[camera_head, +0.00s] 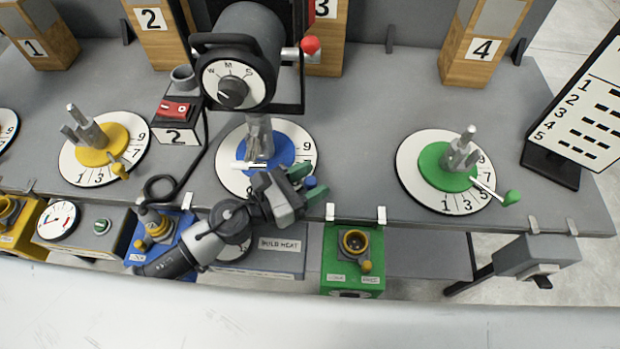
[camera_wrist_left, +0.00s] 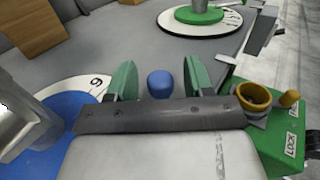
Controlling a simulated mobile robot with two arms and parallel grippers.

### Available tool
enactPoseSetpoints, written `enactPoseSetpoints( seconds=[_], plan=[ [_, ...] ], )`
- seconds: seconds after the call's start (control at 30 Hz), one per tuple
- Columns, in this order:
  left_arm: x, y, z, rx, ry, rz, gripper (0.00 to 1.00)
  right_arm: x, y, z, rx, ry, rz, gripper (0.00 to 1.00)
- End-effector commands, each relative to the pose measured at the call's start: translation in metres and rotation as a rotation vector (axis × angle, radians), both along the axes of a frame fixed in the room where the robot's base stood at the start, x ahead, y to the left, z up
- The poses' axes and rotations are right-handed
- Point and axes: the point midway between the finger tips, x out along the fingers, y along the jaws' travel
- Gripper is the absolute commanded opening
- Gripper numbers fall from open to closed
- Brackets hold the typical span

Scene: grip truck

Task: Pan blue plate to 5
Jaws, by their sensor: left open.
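The blue plate (camera_head: 282,150) is a blue disc on a white numbered dial (camera_head: 233,180), with a grey upright fitting at its middle. The 9 shows at its right; the lower-right numbers are hidden by my gripper. A blue knob (camera_head: 311,182) shows at the dial's lower-right rim. My left gripper (camera_head: 296,180) is open there, with green fingertips. In the left wrist view the blue knob (camera_wrist_left: 160,84) stands between the two open fingers (camera_wrist_left: 158,80), with gaps on both sides. Whether the fingers are level with the knob is unclear. My right gripper is not seen.
A yellow plate (camera_head: 92,157) and a green plate (camera_head: 432,172) stand on dials either side. A black lamp-like unit (camera_head: 240,60) with a red knob overhangs the blue dial. A green lock box (camera_head: 350,275) hangs at the table's front edge.

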Motion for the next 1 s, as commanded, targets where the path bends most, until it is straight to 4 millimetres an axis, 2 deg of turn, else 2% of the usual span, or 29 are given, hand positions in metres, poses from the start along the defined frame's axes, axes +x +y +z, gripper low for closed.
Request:
enactPoseSetpoints(
  seconds=[0.17, 0.27, 0.5, 0.7, 1.0],
  plan=[
    [-0.002, 0.003, -0.001, 0.000, 0.000, 0.000, 0.52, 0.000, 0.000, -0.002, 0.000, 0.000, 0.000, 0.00],
    [-0.008, 0.012, -0.003, 0.001, 0.001, 0.001, 0.52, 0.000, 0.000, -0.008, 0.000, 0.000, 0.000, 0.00],
    [-0.038, 0.052, -0.008, 0.002, 0.003, 0.001, 0.52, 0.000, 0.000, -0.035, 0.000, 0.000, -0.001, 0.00],
    [-0.056, 0.077, -0.005, 0.000, 0.001, 0.002, 0.52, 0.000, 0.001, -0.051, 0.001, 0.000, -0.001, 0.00],
    [-0.064, 0.088, 0.000, 0.001, -0.001, -0.001, 0.52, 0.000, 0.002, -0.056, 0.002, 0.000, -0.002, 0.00]
  ],
)
